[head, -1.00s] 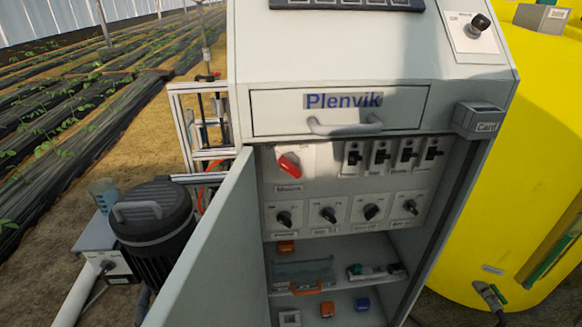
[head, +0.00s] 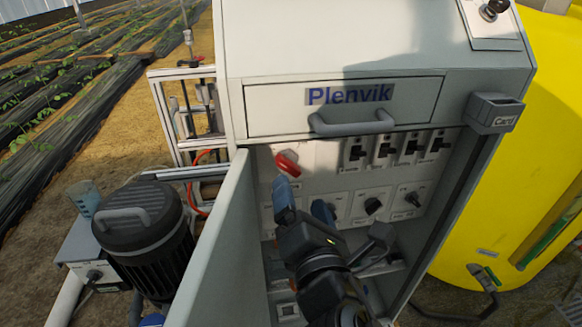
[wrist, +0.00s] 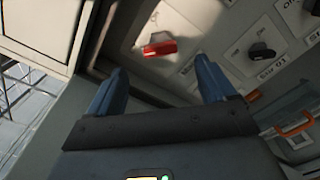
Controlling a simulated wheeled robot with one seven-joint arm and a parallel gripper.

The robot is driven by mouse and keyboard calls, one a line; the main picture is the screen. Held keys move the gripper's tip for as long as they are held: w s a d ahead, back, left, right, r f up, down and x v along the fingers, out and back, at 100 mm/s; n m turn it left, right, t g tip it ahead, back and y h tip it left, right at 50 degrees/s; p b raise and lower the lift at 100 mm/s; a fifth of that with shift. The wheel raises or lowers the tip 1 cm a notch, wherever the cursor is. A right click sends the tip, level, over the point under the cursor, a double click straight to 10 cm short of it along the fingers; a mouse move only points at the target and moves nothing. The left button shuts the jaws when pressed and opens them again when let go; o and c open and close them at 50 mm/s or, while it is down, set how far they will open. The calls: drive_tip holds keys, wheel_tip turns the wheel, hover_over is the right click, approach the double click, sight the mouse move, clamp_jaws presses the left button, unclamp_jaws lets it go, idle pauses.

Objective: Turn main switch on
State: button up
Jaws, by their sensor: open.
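The main switch is a red rotary handle (head: 287,163) on a white plate at the upper left of the panel inside the open cabinet. It also shows in the wrist view as a red handle (wrist: 159,48), just beyond my fingertips. My gripper (head: 303,197) has blue fingers, is open and empty, and is inside the cabinet below the red handle. In the wrist view my gripper (wrist: 161,80) has its fingers spread below the handle, apart from it. The switch's label is hidden by my gripper in the head view.
The open cabinet door (head: 222,245) stands close on the left of my arm. A drawer with a grey handle (head: 352,121) is above the panel. Black breakers (head: 383,150) and black rotary knobs (head: 373,205) are to the right. A lower shelf holds small items.

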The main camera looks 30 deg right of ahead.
sight(292, 168)
drive_tip(key=p+x, duration=0.1)
drive_tip(key=x, duration=0.6)
drive_tip(key=shift+w+d, duration=0.1)
drive_tip(key=shift+w, duration=0.25)
drive_tip(key=c, duration=1.1)
drive_tip(key=shift+o, duration=0.2)
